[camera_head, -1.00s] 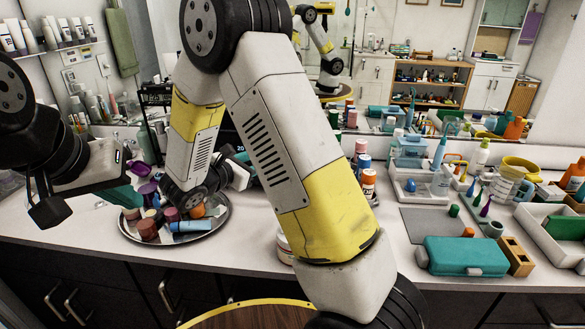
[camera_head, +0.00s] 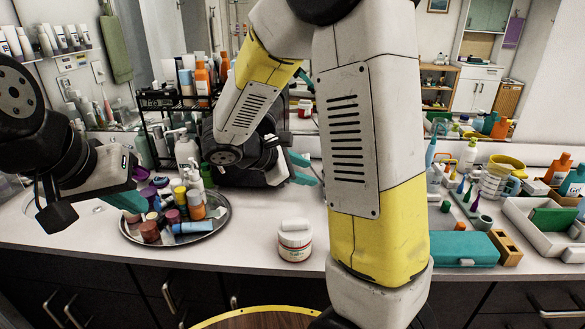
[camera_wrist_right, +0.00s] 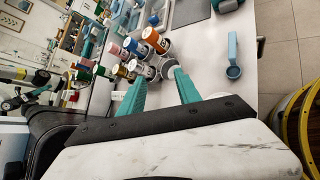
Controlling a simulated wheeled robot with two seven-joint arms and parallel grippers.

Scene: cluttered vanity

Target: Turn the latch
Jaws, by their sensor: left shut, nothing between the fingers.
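A teal case (camera_head: 462,249) lies closed on the counter at the right. A small pale piece (camera_head: 466,262) on its front side may be the latch; it is too small to tell how it is turned. My right gripper (camera_head: 302,168) is open with teal fingers, above the back middle of the counter, well left of the case. In the right wrist view its fingers (camera_wrist_right: 160,91) are apart, with bottles beyond them and nothing visibly held. My left gripper (camera_head: 132,200) is shut and empty at the left, beside the round tray.
The round metal tray (camera_head: 218,222) holds several small bottles. A white jar (camera_head: 295,241) stands near the front edge. My right forearm hides part of the counter left of the case.

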